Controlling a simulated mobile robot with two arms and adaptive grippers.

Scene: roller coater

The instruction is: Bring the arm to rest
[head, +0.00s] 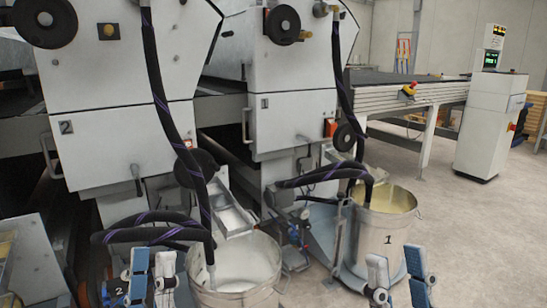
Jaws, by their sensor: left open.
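My left gripper (152,268) is low at the left of the head view, beside the left rim of a white bucket (233,298). Its two fingers point up and stand apart, with nothing between them. The blue finger pads show on both grippers. Most of both arms is out of view.
Two coater units, marked 2 (110,150) and 1 (285,120), stand behind the buckets. Dark hoses (155,70) hang down into the buckets. A conveyor (400,95) and a white control cabinet (492,120) stand at the right. The concrete floor (475,235) at right is clear.

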